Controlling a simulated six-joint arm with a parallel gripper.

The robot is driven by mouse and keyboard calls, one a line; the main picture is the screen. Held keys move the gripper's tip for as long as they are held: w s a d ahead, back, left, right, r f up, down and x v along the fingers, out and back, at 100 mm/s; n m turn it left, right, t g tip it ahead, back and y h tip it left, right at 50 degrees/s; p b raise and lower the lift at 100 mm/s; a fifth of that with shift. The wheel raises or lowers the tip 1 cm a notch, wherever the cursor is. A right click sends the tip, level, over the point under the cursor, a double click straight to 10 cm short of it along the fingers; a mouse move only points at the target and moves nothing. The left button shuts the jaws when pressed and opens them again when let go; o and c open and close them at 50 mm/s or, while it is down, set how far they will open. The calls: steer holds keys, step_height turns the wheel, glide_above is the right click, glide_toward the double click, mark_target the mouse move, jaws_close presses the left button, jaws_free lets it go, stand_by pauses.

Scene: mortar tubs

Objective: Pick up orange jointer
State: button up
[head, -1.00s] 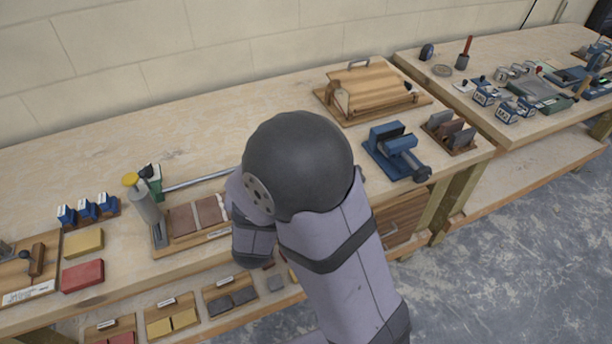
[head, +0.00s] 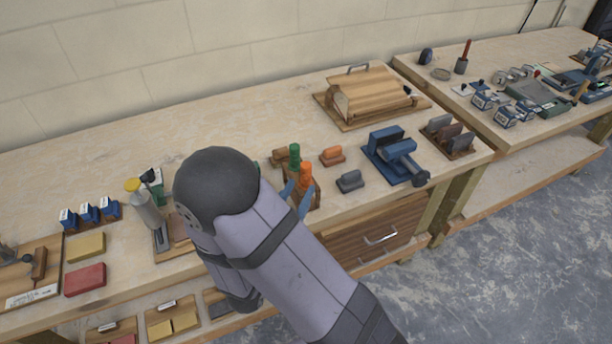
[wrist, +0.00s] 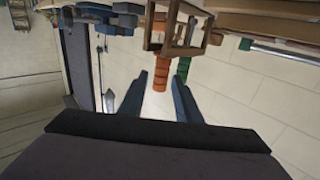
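The orange jointer shows its orange handle (head: 305,174) standing upright in a wooden holder (head: 316,198) near the bench's front edge. Its handle also shows in the wrist view (wrist: 160,74), where the holder (wrist: 186,36) appears upside down. A green handle (head: 294,154) stands just behind it. My gripper (head: 297,192) has blue fingers, seen in the head view just left of and in front of the orange handle. In the wrist view my gripper (wrist: 160,80) is open, with the orange handle lined up between the fingertips. I cannot tell whether they touch it.
An orange block (head: 332,156) and a grey block (head: 350,181) lie right of the holder. A blue vise-like tool (head: 396,155) is farther right, and a wooden box (head: 370,92) stands behind. A grey tube with a yellow cap (head: 146,205) stands left of my arm.

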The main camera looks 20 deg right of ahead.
mark_target(305, 179)
steer(key=shift+p+x, duration=0.6)
steer(key=shift+x, duration=1.9)
steer(key=shift+w+d+r+p, duration=0.15)
steer(key=shift+w+d+p, duration=0.3)
steer(key=shift+w, duration=0.05)
steer(key=shift+p+x, duration=0.75)
steer(key=shift+x, duration=1.2)
steer(key=shift+a, duration=0.15)
jaws_close()
